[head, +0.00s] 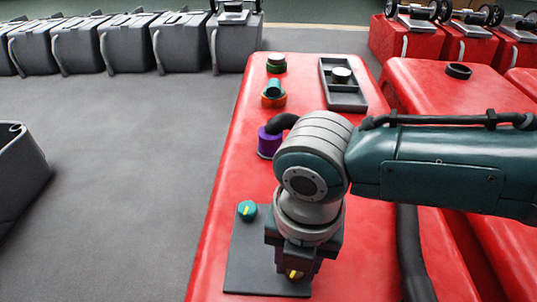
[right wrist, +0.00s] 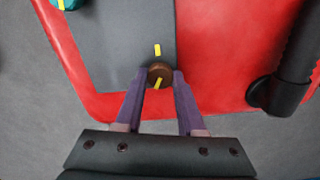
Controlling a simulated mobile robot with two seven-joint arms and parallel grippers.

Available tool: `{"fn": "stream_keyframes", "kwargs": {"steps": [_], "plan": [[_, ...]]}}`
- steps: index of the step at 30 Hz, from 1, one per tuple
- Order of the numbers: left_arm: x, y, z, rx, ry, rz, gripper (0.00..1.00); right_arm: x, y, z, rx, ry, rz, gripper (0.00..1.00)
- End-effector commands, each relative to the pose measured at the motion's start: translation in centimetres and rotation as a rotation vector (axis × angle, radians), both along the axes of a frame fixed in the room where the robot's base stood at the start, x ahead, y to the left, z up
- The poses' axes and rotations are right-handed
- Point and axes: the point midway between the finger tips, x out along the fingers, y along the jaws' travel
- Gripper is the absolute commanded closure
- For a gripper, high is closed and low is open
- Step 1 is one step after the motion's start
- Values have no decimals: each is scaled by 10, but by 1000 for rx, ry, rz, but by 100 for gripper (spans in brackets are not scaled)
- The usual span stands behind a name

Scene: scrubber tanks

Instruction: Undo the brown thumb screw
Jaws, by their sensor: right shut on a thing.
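The brown thumb screw (right wrist: 162,70) is a round knob with a yellow mark, at the end of a dark grey plate (right wrist: 122,45). In the right wrist view the two purple fingers of my right gripper (right wrist: 159,77) are shut on its sides. The knob's yellow mark sits slightly tilted beside a straight yellow mark on the plate. In the head view my right gripper (head: 294,270) points down over the plate (head: 245,270) and hides most of the screw. A teal knob (head: 247,211) with a yellow mark is at the plate's other end. My left gripper is out of view.
The plate lies on a red tank top (head: 225,185). Farther back are a purple fitting (head: 268,146) with a black hose, an orange-and-teal fitting (head: 273,97), a green-based cap (head: 276,64) and a grey tray (head: 351,101). A black hose (head: 411,250) runs right of the gripper.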

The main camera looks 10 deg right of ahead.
Motion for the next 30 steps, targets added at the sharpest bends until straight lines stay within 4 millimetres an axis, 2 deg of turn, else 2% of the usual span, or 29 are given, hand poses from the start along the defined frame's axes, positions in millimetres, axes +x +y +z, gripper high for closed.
{"fn": "stream_keyframes", "kwargs": {"steps": [12, 30], "plan": [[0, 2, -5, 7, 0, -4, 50, -1, -3, -3, -6, 1, 212, 100], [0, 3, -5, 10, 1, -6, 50, -1, -3, -3, -6, 2, 247, 100]]}}
